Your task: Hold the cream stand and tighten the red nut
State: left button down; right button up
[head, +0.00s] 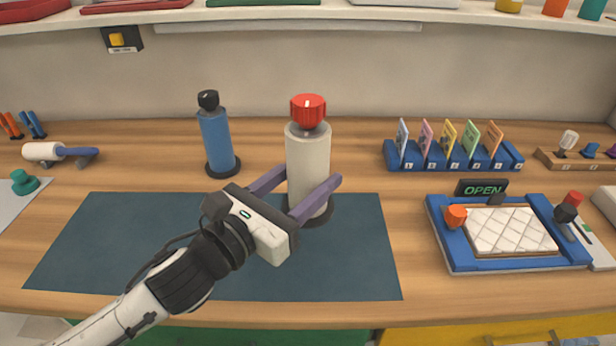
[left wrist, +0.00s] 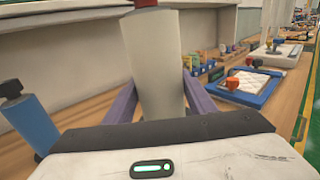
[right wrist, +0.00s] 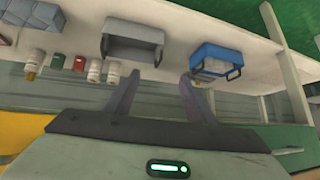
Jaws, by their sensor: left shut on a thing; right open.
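The cream stand (head: 308,160) is an upright cylinder on a dark round base at the back edge of the dark mat. The red nut (head: 308,110) sits on top of it, on a short grey neck. My left gripper (head: 302,196) has its purple fingers on either side of the stand's lower half and is shut on it. In the left wrist view the stand (left wrist: 155,65) rises between the fingers, with only the bottom of the red nut (left wrist: 146,3) showing. My right gripper (right wrist: 155,90) is open and empty, away from the table, facing a shelf; it is not in the head view.
A blue bottle-like stand with a black top (head: 215,140) stands left of the cream stand. A blue card rack (head: 455,162) and a blue tray with a white quilted pad (head: 450,255) are at the right. The dark mat (head: 110,245) is bare at its left.

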aim_at(309, 192)
jog(key=shift+f, duration=0.15)
pick_arm(q)
jog(key=shift+f+b, duration=0.35)
pick_arm(e)
jog(key=shift+f, duration=0.25)
pick_arm(q)
jog(key=shift+f+b, duration=0.8)
jog(key=shift+f, duration=0.4)
pick_arm(e)
jog(key=shift+f, duration=0.75)
pick_arm(q)
jog(key=shift+f+b, duration=0.8)
jog(key=shift+f, duration=0.4)
pick_arm(e)
jog(key=shift+w+a+f, duration=0.25)
jog(key=shift+a+f, duration=0.05)
pick_arm(q)
jog(key=shift+f+b, duration=0.7)
jog(key=shift+f, duration=0.25)
pick_arm(e)
jog(key=shift+a+f, duration=0.15)
jog(key=shift+f, duration=0.45)
pick_arm(q)
jog(key=shift+f+b, duration=0.5)
jog(key=shift+f, duration=0.3)
pick_arm(e)
jog(key=shift+w+a+f, duration=0.1)
jog(key=shift+w+a, duration=0.05)
jog(key=shift+w, duration=0.05)
